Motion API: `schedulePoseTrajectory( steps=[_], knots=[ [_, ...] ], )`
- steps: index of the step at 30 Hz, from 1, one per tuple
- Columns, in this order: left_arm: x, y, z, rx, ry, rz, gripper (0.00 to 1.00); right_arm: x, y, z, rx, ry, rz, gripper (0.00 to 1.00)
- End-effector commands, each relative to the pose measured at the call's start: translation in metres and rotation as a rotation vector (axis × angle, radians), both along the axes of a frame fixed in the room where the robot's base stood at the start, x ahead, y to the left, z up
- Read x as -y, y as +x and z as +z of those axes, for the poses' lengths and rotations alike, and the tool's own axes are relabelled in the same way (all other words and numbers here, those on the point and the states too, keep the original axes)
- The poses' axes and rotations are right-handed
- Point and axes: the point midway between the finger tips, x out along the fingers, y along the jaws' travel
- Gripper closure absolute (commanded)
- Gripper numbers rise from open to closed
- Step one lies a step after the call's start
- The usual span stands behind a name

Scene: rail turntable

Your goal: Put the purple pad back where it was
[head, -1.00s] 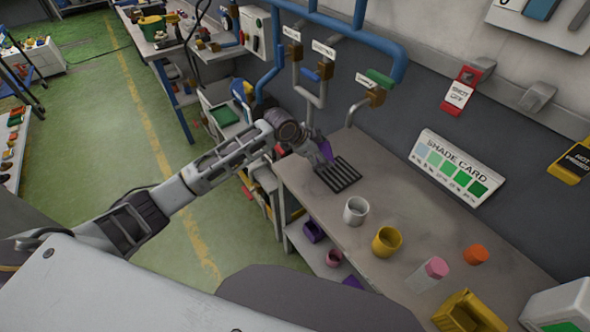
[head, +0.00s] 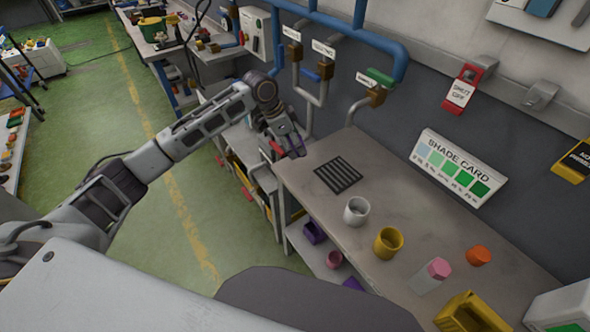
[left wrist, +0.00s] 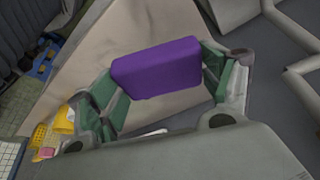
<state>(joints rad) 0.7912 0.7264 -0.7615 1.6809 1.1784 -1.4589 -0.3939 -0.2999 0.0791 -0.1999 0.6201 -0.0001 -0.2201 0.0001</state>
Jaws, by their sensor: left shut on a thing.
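My left gripper (head: 291,148) is at the far left corner of the grey bench (head: 315,205), left of the black slotted rack (head: 338,175). It is shut on the purple pad (left wrist: 157,68), which shows as a rounded block between the green-sided fingers in the left wrist view. In the head view the pad is mostly hidden by the gripper. The pad looks held above the bench surface; the exact height is unclear. The slotted rack lies flat with nothing on it. My right gripper is in neither view.
On the bench stand a white cup (head: 356,210), a yellow cup (head: 388,243), a pink-topped piece (head: 438,269), an orange piece (head: 478,255) and a yellow holder (head: 470,314). Blue pipes (head: 350,35) and a bent grey spout (head: 358,108) are behind. A shelf below holds a purple box (head: 314,232).

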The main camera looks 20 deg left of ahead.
Motion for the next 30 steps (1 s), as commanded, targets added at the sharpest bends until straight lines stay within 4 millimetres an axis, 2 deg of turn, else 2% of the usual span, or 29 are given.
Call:
schedulePoseTrajectory(
  steps=[7, 19, 30],
  knots=[
    [0.000, 0.000, -0.006, -0.001, 0.000, 0.000, 0.39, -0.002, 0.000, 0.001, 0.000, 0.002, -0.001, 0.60],
    [0.000, 0.000, -0.047, -0.001, 0.000, 0.000, 0.39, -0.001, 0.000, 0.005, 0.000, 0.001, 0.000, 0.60],
    [0.000, 0.000, -0.051, 0.001, 0.001, -0.001, 0.39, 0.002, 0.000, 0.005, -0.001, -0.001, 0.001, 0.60]
  ],
)
